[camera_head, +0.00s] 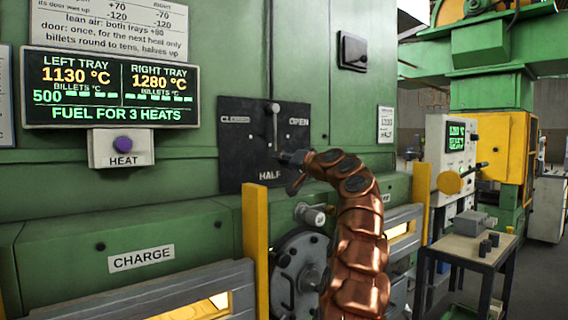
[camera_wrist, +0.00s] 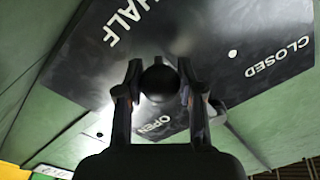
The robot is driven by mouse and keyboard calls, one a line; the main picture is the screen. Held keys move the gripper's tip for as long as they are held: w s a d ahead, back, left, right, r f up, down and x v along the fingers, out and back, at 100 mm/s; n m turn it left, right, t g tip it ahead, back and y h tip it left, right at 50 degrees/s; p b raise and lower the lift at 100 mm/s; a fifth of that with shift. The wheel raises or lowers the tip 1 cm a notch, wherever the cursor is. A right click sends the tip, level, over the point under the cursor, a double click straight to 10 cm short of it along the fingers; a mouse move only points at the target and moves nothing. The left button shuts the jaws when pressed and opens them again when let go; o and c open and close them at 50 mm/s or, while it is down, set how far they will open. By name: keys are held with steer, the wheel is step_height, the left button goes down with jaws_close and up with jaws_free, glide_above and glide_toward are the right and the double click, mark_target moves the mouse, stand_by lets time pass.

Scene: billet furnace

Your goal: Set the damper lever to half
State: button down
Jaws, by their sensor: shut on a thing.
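The damper plate (camera_head: 240,165) is a dark panel on the green furnace wall, marked CLOSED at left, OPEN at right and HALF at the bottom. The damper lever (camera_head: 275,128) is a light rod running almost straight down from its hub at the plate's top, toward HALF. My gripper (camera_head: 287,157) is at the lever's lower end, just above and right of the HALF label. In the wrist view, my gripper (camera_wrist: 158,85) has its two fingers on either side of the lever's dark round knob (camera_wrist: 158,80), shut on it.
Above left are a display (camera_head: 105,88) and a HEAT button (camera_head: 122,145). Yellow posts (camera_head: 255,235), a CHARGE ledge (camera_head: 141,257) and a round grey fitting (camera_head: 298,275) lie below. A small table (camera_head: 468,247) stands at right.

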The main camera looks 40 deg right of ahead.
stand_by(0.3)
steer(key=c, duration=0.7)
jaws_free()
steer(key=shift+s, duration=0.1)
steer(key=shift+s+r, duration=0.15)
steer(key=shift+s, duration=0.4)
steer(key=shift+s+a, duration=0.1)
steer(key=shift+s, duration=0.7)
steer(key=s, duration=0.9)
steer(key=shift+f, duration=0.25)
